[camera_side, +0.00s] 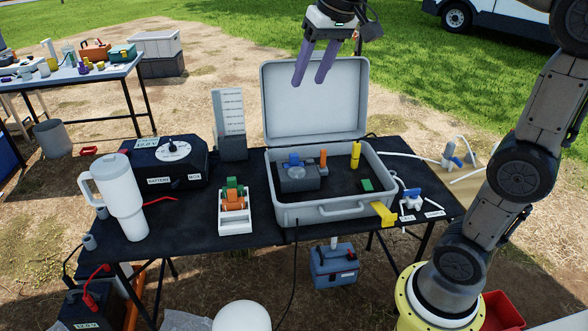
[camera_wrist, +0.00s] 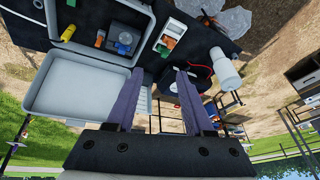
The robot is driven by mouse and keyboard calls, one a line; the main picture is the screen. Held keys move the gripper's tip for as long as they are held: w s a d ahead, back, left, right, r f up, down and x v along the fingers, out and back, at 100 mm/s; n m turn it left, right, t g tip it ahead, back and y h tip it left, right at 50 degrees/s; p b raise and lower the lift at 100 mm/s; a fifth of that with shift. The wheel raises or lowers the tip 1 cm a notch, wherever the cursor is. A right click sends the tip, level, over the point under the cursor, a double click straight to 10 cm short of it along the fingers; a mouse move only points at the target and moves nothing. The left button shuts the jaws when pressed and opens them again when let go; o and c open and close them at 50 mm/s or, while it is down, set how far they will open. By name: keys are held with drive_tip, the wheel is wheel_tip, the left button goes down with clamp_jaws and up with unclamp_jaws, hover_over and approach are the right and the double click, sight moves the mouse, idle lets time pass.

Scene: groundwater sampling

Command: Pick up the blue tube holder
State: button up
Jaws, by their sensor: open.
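A small blue piece (camera_side: 294,159), which looks like the blue tube holder, sits on a grey block (camera_side: 299,180) inside the open grey case (camera_side: 318,211). The blue piece also shows in the wrist view (camera_wrist: 123,48), on the block near the top centre-left. Its exact shape is too small to tell. Other blue pieces (camera_side: 413,196) lie right of the case. My gripper (camera_side: 308,83) is open and empty, high above the case near its raised lid (camera_side: 315,105). Its two purple fingers point down, well apart from the blue piece. They also show in the wrist view (camera_wrist: 157,72).
An orange piece (camera_side: 323,160), yellow cylinder (camera_side: 355,155) and green piece (camera_side: 366,185) are in the case. A white tray (camera_side: 235,222) with green and orange pieces, a white tumbler (camera_side: 119,196), a battery box (camera_side: 165,162) and a tall grey stand (camera_side: 229,115) are to its left.

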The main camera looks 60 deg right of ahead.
drive_tip(key=w+d+f+m+g, duration=0.1)
drive_tip(key=w+d+f+m, duration=0.15)
drive_tip(key=w+d, duration=0.55)
drive_tip(key=m+g, duration=0.2)
drive_tip(key=g, duration=0.1)
hover_over(294, 154)
wheel_tip(294, 154, down, 21)
drive_tip(key=shift+y, duration=0.3)
drive_tip(key=f, duration=0.6)
drive_tip(key=shift+s+a+f, duration=0.15)
drive_tip(key=shift+a+f, duration=0.05)
drive_tip(key=shift+f, duration=0.15)
drive_tip(key=shift+d+f, duration=0.2)
drive_tip(key=shift+f, duration=3.05)
drive_tip(key=shift+c, duration=0.3)
clamp_jaws()
